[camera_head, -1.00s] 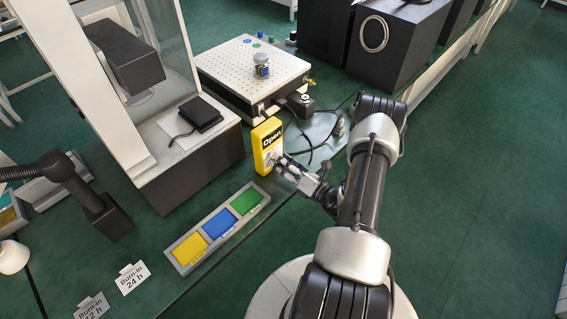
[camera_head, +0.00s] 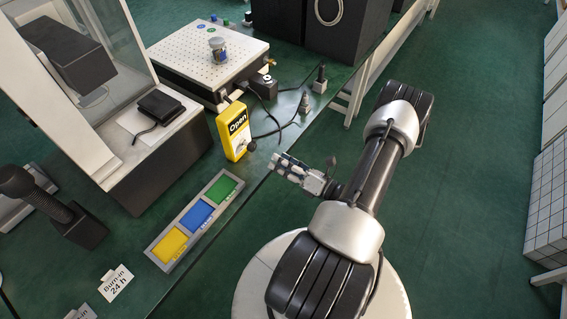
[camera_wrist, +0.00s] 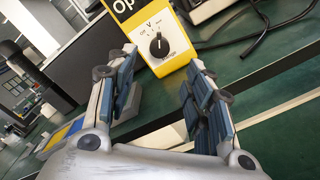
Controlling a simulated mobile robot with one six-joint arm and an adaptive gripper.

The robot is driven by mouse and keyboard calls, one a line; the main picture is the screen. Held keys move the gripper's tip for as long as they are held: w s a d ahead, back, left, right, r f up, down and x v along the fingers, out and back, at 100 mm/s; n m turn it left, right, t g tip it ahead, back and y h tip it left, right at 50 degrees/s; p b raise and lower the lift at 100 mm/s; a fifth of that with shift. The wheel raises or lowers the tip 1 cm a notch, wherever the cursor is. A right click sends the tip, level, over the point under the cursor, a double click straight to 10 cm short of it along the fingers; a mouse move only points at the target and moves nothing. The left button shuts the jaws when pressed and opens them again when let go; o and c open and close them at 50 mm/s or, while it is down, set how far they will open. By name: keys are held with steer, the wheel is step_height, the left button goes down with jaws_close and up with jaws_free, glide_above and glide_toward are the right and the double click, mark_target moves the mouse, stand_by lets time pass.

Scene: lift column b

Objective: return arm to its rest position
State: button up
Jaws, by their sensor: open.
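My gripper (camera_head: 283,165) is open and empty near the bench's front edge, just right of and apart from a yellow box labelled "Open" (camera_head: 231,130). In the wrist view my two fingers (camera_wrist: 158,90) stand spread apart, with the yellow box (camera_wrist: 166,55) beyond them. A black knob (camera_wrist: 159,45) with a white pointer mark sits on the box's pale front panel. My arm reaches from the lower middle of the head view, bent at the elbow at the upper right.
A tray with yellow, blue and green squares (camera_head: 153,252) lies on the green bench. A perforated platform (camera_head: 178,52) carries a small jar (camera_head: 217,49). Black cables and small posts (camera_head: 320,80) stand near the bench edge. The floor (camera_head: 470,200) right of my arm is clear.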

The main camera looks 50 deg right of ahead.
stand_by(0.6)
steer(key=w+a+r+n+g+y, duration=0.4)
steer(key=w+a+r+n+y, duration=0.1)
steer(key=a+r+n+y, duration=0.4)
steer(key=s+a+r+n+g+y, duration=0.2)
steer(key=a+r+n+g, duration=0.75)
steer(key=a+n, duration=0.4)
steer(key=s+a+r+n+h, duration=0.3)
steer(key=s+r+n+h, duration=0.2)
steer(key=n, duration=0.6)
steer(key=s+a+r+n+h, duration=0.2)
steer(key=s+r+n+h, duration=0.4)
steer(key=n, duration=0.4)
steer(key=shift+a+r+n+h, duration=0.4)
steer(key=shift+r+h, duration=0.2)
steer(key=shift+r, duration=0.35)
